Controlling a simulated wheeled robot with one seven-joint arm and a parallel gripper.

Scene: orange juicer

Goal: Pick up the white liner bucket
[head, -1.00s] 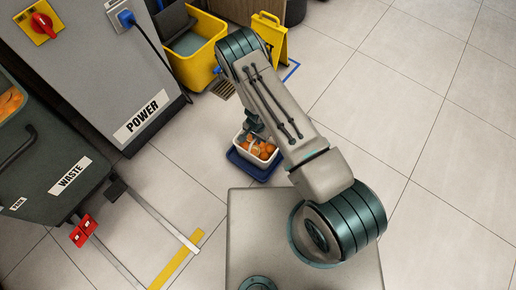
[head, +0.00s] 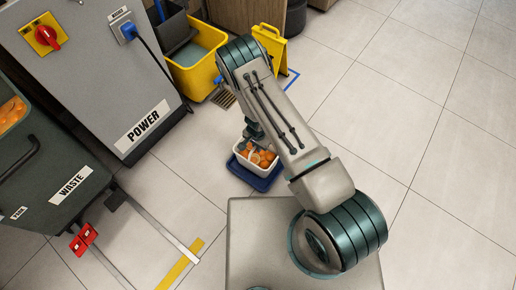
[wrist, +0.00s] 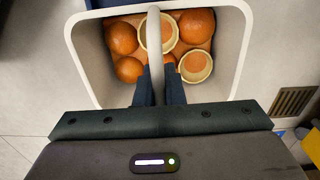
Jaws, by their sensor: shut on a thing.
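The white liner bucket (head: 246,164) holds several orange pieces and pale cut halves. In the head view it is above or on a dark blue tray-like base (head: 262,183), which shows along its right and lower sides. I cannot tell whether there is a gap beneath the bucket. In the wrist view the bucket's rim (wrist: 236,70) surrounds the fruit, and its pale handle (wrist: 154,42) rises through the middle. My gripper (wrist: 159,88) is shut on this handle, one dark finger on each side. In the head view the forearm partly hides my gripper.
A yellow mop bucket (head: 190,75) and yellow floor sign (head: 272,45) stand behind, near a floor drain (head: 223,97). The grey power cabinet (head: 95,65) and waste bin (head: 50,185) are at left. Open tiled floor (head: 410,90) lies at right.

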